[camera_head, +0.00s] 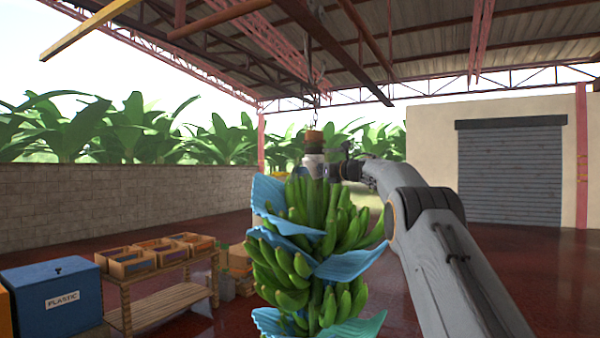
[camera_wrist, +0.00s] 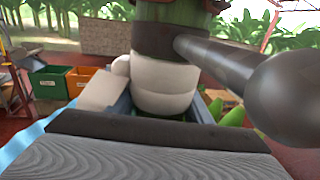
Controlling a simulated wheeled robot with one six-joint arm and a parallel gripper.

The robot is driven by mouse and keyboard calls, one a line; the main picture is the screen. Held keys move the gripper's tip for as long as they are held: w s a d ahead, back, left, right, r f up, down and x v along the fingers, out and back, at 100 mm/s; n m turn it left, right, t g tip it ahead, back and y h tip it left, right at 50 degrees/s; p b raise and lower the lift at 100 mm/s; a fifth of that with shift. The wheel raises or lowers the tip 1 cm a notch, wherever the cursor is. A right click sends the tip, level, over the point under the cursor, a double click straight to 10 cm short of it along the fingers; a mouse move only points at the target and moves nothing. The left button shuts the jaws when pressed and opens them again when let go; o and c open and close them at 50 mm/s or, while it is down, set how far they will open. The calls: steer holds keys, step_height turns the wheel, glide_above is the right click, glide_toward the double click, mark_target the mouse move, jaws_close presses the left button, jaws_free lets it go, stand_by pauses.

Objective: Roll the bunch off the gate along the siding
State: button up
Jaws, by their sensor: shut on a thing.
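The banana bunch (camera_head: 312,250) hangs upright in the middle of the head view, with green fingers and blue sheets (camera_head: 350,262) between its hands. Its stem top hangs from a hook and chain (camera_head: 316,105) under the roof beams. My gripper (camera_head: 316,166) is at the stem just above the fruit, shut on it, with my arm coming in from the right. The gate is not clearly visible; a yellow beam (camera_head: 90,28) shows at upper left.
A blue plastic bin (camera_head: 55,290) and a wooden table (camera_head: 165,305) with open boxes stand at lower left. A stone wall (camera_head: 130,205) runs behind them. A roller shutter (camera_head: 510,175) is at the right. The red floor between looks clear.

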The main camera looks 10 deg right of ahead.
steer(key=shift+a, duration=0.25)
steer(key=o, duration=1.5)
steer(key=shift+d, duration=0.15)
steer(key=shift+b+v, duration=2)
steer(key=shift+v, duration=1.9)
